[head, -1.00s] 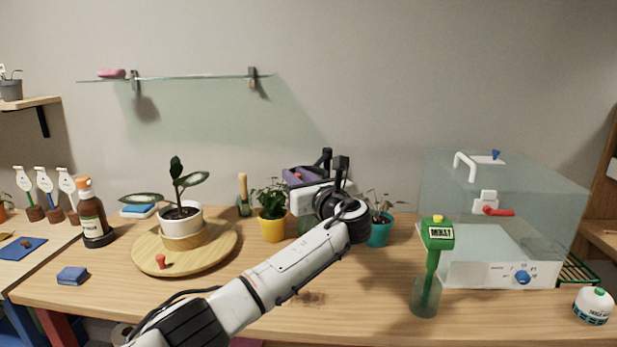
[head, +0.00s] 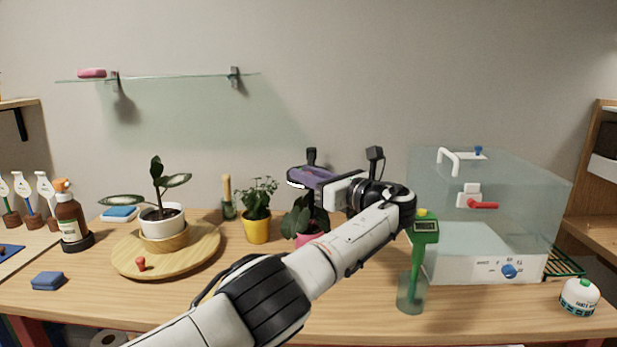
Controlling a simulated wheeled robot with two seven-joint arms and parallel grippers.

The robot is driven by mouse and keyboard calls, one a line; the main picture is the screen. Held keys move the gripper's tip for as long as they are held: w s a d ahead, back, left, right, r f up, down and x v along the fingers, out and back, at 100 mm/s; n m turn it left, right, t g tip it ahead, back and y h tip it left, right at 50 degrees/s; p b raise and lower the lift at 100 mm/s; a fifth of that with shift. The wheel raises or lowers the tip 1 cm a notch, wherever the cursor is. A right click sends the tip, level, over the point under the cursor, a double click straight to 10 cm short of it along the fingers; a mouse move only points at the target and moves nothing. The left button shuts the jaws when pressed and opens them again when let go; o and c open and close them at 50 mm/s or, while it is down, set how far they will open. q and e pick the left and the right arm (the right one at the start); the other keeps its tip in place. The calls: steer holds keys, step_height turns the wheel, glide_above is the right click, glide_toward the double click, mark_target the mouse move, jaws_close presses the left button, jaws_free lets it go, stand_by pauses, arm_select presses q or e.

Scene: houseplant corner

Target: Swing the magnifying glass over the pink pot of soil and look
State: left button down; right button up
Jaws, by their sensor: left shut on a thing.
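My left gripper (head: 338,176) is at the middle back of the table, shut on a purple piece with a white lower edge, which looks like the head of the magnifying glass (head: 313,176). Its lens and stand are hidden or cannot be made out. The pink pot (head: 308,240) stands below and a little left of the gripper. My right gripper is not in view.
A yellow pot (head: 257,229) stands left of the pink pot. A white pot (head: 162,219) is on a round wooden turntable (head: 205,251). A green meter (head: 425,230) in a glass and a clear box (head: 510,210) stand right of my arm.

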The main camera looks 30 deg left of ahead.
arm_select(q)
steer(key=shift+r, duration=0.1)
steer(key=c, duration=1.6)
jaws_free()
steer(key=shift+c, duration=0.2)
steer(key=v, duration=1)
steer(key=shift+d+b, duration=0.2)
steer(key=shift+b, duration=0.1)
